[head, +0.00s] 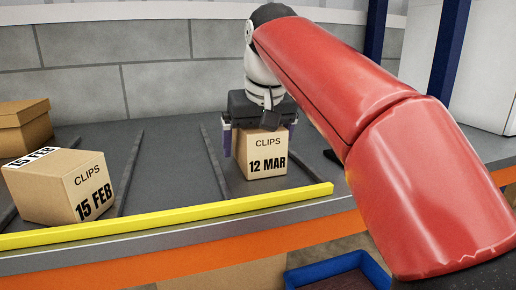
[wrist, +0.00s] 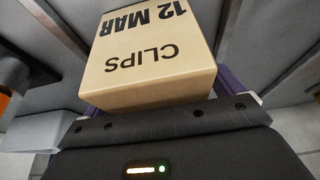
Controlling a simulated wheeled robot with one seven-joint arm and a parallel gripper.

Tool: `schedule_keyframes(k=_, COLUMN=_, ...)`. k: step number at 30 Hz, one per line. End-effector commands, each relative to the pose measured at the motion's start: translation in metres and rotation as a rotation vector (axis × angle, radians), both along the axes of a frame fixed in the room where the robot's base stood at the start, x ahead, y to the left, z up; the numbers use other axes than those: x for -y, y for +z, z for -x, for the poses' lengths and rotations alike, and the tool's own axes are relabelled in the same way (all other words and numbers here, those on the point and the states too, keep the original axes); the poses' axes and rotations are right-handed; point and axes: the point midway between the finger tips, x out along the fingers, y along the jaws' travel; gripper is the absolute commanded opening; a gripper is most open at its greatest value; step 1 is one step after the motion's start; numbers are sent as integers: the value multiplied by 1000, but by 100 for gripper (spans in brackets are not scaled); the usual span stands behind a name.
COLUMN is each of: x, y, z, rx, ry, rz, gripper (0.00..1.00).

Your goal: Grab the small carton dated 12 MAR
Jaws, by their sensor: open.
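The small carton marked CLIPS 12 MAR (head: 262,166) stands upright in a lane of the grey shelf, close behind the yellow front lip. My gripper (head: 259,140) is over it, with one purple finger at the carton's left side and the other at its right. The jaws are open, and the carton sits between them. The wrist view shows the same carton (wrist: 150,55) upside down, its printed face in sight and its lower part in front of the gripper body. Whether the fingers touch its sides is hard to tell.
A second carton marked CLIPS 15 FEB (head: 72,186) sits turned in the lane to the left. A brown box (head: 24,127) is behind it. Dark dividers (head: 212,163) separate the lanes, and a yellow lip (head: 170,215) runs along the front. A blue bin (head: 338,272) is below the shelf.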

Motion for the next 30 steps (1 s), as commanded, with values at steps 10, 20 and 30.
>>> schedule_keyframes(k=10, x=0, y=-1, z=-1, rx=0, ry=0, rz=0, gripper=94)
schedule_keyframes(k=20, x=0, y=-5, z=0, rx=-1, ry=0, rz=0, gripper=90)
schedule_keyframes(k=30, x=0, y=-4, z=0, rx=-1, ry=0, rz=0, gripper=45)
